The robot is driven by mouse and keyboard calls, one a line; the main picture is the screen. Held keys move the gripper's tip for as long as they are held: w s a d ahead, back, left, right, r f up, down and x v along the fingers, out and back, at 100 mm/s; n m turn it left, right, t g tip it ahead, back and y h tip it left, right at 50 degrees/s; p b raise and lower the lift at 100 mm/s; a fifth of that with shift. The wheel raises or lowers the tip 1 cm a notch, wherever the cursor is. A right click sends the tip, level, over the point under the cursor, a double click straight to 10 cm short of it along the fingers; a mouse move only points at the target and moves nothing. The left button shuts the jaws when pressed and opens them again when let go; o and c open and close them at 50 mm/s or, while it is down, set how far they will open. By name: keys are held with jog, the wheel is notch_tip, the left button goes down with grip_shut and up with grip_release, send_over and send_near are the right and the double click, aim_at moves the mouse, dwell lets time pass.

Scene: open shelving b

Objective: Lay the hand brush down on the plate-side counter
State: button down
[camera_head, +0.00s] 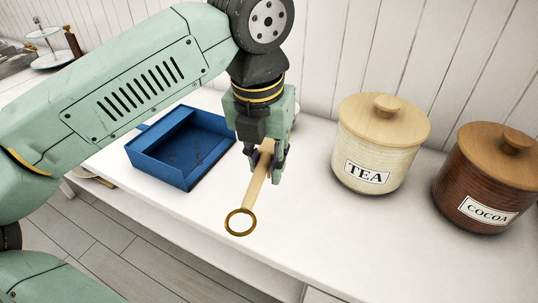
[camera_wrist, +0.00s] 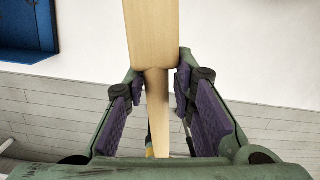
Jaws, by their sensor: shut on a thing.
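The hand brush is a pale wooden piece (camera_head: 258,183) with a brass-coloured ring at its lower end in the head view. My gripper (camera_head: 266,165) points down and is shut on its wooden part, over the white counter. In the wrist view the wood (camera_wrist: 150,35) is broad at the top and narrows between the fingers (camera_wrist: 159,92). No bristles show. I cannot tell whether the ring end touches the counter. A tiered stand with white plates (camera_head: 50,58) is at the far upper left, partly cut off.
A blue open box (camera_head: 160,172) sits on the counter (camera_head: 312,222) left of my gripper and shows in the wrist view (camera_wrist: 28,28). A TEA canister (camera_head: 375,150) and a COCOA canister (camera_head: 480,185) stand right. My arm crosses the left side. Counter in front of the canisters is clear.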

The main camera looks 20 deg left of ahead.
jog(key=shift+d, duration=0.25)
jog(key=shift+f+b, duration=3)
jog(key=shift+f, duration=1.4)
jog(key=c, duration=1.3)
grip_release()
jog(key=shift+s, duration=0.1)
